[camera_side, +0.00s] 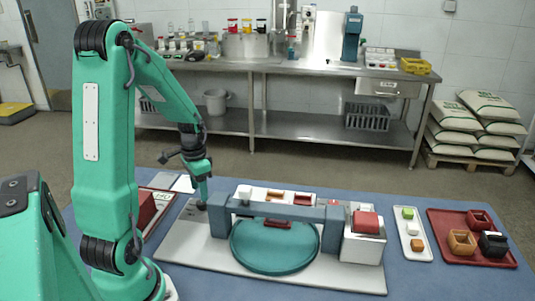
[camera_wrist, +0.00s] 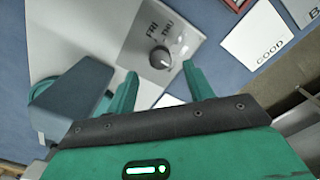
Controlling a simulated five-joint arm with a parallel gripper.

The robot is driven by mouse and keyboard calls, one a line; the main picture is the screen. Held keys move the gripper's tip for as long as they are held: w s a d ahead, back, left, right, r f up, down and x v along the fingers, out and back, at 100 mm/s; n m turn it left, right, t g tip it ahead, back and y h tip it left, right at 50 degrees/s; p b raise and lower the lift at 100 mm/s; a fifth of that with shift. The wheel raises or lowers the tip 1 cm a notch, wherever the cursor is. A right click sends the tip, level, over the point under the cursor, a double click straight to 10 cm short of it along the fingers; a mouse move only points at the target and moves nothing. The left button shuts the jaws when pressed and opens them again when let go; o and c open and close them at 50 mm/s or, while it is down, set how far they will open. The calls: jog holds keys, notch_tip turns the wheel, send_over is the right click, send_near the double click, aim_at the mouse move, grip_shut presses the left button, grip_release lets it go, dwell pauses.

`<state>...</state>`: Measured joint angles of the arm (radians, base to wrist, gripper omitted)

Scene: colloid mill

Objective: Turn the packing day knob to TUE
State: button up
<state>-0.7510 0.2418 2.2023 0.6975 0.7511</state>
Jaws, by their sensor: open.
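The packing day knob (camera_wrist: 160,58) is a small dark round knob on a light grey plate (camera_wrist: 142,32). FRI and THU are printed beside it in the wrist view; no TUE label can be read there. A small pale mark shows on the knob, but I cannot tell which day it points to. My gripper (camera_wrist: 163,82) is open, its two green fingers apart on either side of the line to the knob. In the side view my gripper (camera_side: 203,197) is low over the plate's left end, where it largely hides the knob. Contact cannot be told.
A blue-grey bridge (camera_side: 280,211) spans a teal disc (camera_side: 274,246) just right of my gripper. A white GOOD card (camera_wrist: 262,38) lies on the blue table. At the right are a white tray (camera_side: 411,252) and a red tray (camera_side: 490,259) with small boxes.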

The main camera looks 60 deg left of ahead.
aim_at(202, 206)
jog(key=shift+f, duration=2.25)
jog(key=shift+c, duration=0.4)
jog(key=c, duration=0.9)
jog(key=shift+n, duration=0.4)
jog(key=shift+r+n, duration=0.1)
jog(key=shift+n, duration=2.9)
jog(key=o, duration=1)
